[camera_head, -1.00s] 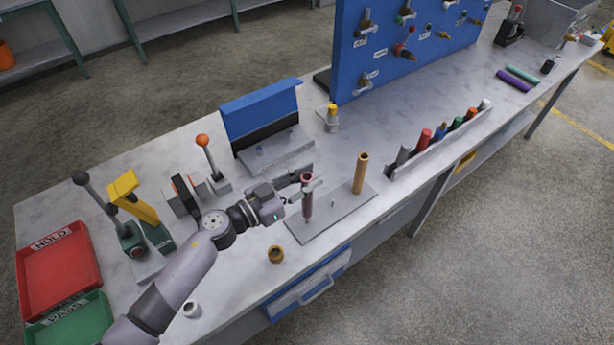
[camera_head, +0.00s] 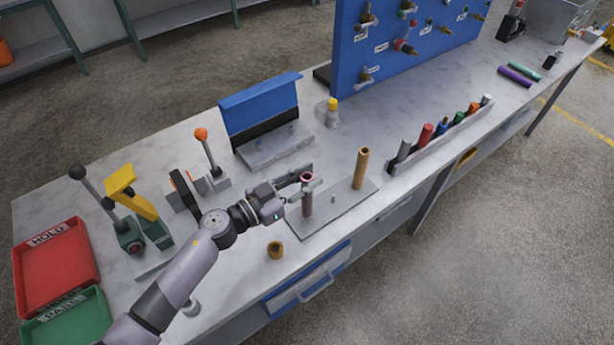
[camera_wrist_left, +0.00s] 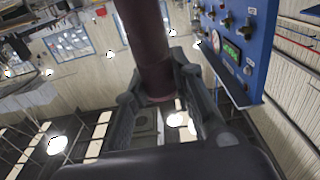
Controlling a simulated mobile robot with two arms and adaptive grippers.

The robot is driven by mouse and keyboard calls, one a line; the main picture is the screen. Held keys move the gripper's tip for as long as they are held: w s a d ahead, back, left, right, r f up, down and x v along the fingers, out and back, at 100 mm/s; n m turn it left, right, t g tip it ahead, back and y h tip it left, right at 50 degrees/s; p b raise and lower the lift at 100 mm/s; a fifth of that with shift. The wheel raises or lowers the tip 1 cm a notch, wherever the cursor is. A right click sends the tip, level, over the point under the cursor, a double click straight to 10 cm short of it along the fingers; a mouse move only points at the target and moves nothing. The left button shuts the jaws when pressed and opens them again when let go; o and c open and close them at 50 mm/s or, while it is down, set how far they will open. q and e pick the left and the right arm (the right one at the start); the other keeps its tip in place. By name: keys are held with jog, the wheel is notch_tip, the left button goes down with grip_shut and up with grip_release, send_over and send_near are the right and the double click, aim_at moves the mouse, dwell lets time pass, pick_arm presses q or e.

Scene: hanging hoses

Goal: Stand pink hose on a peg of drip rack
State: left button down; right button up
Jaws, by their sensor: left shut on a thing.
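The pink hose (camera_head: 307,205) is a short, dark pink tube, held upright over the near-left end of the drip rack. My left gripper (camera_head: 308,186) is shut on its upper part. In the left wrist view the hose (camera_wrist_left: 148,50) shows between the fingers of the gripper (camera_wrist_left: 160,100). The drip rack (camera_head: 340,217) is a flat grey plate. A tan hose (camera_head: 361,168) stands upright at its far-right end, and a small bare peg (camera_head: 333,199) shows in the middle. I cannot tell whether the pink hose's lower end is around a peg. My right gripper is not in view.
A brass-coloured ring (camera_head: 275,250) lies on the bench in front of the rack. A holder with several coloured tubes (camera_head: 440,138) is to the right. Levers (camera_head: 208,150) and a yellow press (camera_head: 138,205) stand left. A blue valve board (camera_head: 395,50) rises behind.

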pick_arm(q)
jog(key=shift+f+b, duration=0.75)
jog(key=shift+f, duration=0.5)
jog(key=c, duration=1.3)
grip_release()
jog(key=shift+a, duration=0.1)
jog(key=v, duration=1.2)
